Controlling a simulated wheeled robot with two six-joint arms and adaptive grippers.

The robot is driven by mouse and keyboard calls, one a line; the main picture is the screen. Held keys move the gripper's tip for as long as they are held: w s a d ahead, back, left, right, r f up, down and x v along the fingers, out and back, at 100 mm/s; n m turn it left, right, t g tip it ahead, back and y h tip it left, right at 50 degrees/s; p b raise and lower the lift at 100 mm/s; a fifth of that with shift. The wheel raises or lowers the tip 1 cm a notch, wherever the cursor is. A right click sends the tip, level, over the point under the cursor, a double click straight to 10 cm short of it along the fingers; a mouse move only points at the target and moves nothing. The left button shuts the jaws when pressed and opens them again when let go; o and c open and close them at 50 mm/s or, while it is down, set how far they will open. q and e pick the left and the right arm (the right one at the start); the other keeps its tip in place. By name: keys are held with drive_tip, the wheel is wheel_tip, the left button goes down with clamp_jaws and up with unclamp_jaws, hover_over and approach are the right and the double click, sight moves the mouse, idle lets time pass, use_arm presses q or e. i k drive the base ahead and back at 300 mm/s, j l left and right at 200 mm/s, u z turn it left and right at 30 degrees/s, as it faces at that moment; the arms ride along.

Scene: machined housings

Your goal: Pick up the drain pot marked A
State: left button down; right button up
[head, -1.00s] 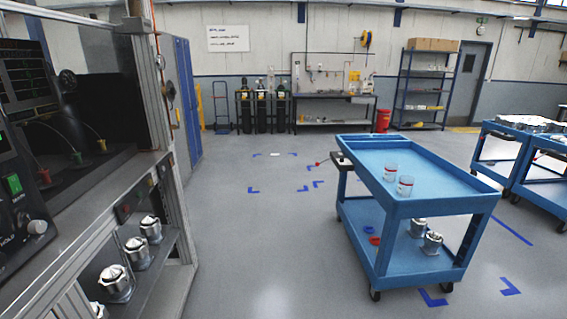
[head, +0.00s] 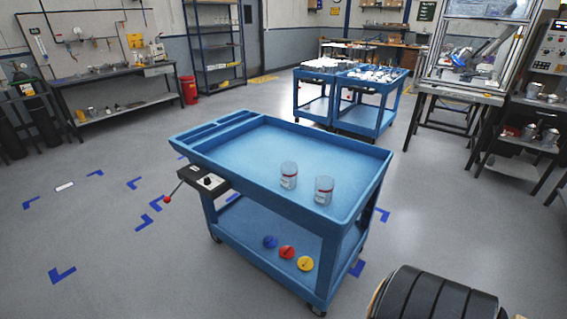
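Two clear pots with red bands stand upright on the top of a blue cart (head: 235,152). The left pot (head: 288,176) and the right pot (head: 324,190) are side by side, a little apart, near the cart's front right edge. Their labels are too small to read, so I cannot tell which is marked A. Neither of my grippers is in view, and nothing touches the pots.
A black box (head: 204,181) with a red-knobbed lever juts from the cart's left side. Blue, red (head: 287,252) and yellow discs lie on its lower shelf. More blue carts (head: 371,118) stand behind. A workbench (head: 118,103) is at the left. Floor left of the cart is clear.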

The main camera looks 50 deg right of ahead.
sight(289, 176)
drive_tip(key=i+j+z, duration=0.15)
drive_tip(key=i+z, duration=0.3)
drive_tip(key=i+j+z, duration=0.7)
drive_tip(key=z, duration=0.15)
drive_tip(key=i+j+z, duration=0.25)
drive_tip(key=j+z, duration=0.2)
drive_tip(key=i+j+z, duration=0.15)
drive_tip(key=j+z, duration=0.25)
drive_tip(key=j, duration=0.25)
